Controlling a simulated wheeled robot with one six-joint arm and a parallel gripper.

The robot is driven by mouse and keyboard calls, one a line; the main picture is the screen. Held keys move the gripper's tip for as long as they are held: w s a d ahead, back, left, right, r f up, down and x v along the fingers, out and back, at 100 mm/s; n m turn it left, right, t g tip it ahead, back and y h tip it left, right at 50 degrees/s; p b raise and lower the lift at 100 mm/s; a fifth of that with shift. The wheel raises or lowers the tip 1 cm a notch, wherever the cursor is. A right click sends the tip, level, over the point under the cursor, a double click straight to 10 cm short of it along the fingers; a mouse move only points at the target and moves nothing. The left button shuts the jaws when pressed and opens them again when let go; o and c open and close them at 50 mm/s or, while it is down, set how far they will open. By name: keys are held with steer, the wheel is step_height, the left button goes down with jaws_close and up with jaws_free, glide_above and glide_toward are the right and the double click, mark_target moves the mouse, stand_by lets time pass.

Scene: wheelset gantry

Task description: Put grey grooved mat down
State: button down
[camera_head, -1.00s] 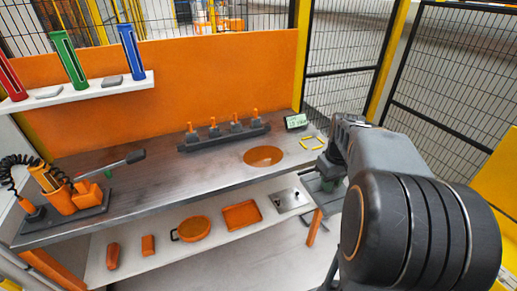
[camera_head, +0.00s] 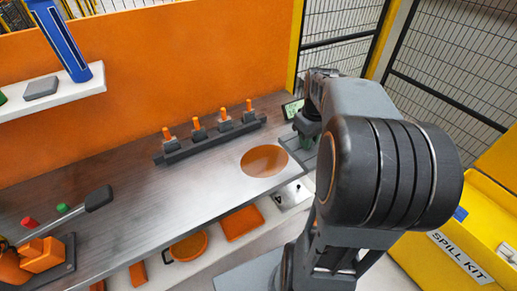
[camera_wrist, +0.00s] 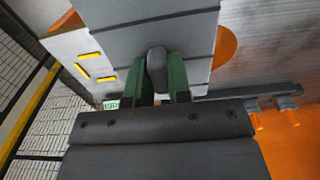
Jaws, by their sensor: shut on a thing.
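The grey grooved mat (camera_wrist: 120,20) fills the top middle of the wrist view, with grooves across it and a grey knob (camera_wrist: 157,68) at its near side. My gripper (camera_wrist: 159,82) has green fingers shut on this knob. In the head view, my gripper (camera_head: 306,132) is at the worktop's right end, and part of the mat (camera_head: 296,150) shows below it, right of an orange disc (camera_head: 264,160). Yellow corner marks (camera_wrist: 90,66) on the worktop show beside the mat in the wrist view. I cannot tell whether the mat touches the worktop. My arm hides part of it.
A dark rack (camera_head: 212,140) with orange-topped tools stands along the back, near a small display (camera_head: 291,109). A lever tool (camera_head: 75,210) is at left. A lower shelf holds an orange pan (camera_head: 188,247) and tray (camera_head: 241,223). A yellow spill kit box (camera_head: 450,240) stands right.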

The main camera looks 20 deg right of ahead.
steer(key=w+a+f, duration=0.2)
steer(key=w+f, duration=0.1)
steer(key=w+a+f+p, duration=0.1)
steer(key=w+a+f, duration=0.1)
steer(key=w+a, duration=0.1)
steer(key=w+a+f+p, duration=0.1)
steer(key=w+a+f, duration=0.1)
steer(key=w, duration=0.3)
steer(key=shift+a+f, duration=0.3)
steer(key=shift+f, duration=0.55)
steer(key=shift+w+a+f, duration=0.1)
steer(key=shift+w+f, duration=0.05)
steer(key=shift+f, duration=0.1)
steer(key=shift+w+a+f, duration=0.15)
steer(key=shift+f, duration=1.7)
steer(key=shift+f, duration=0.15)
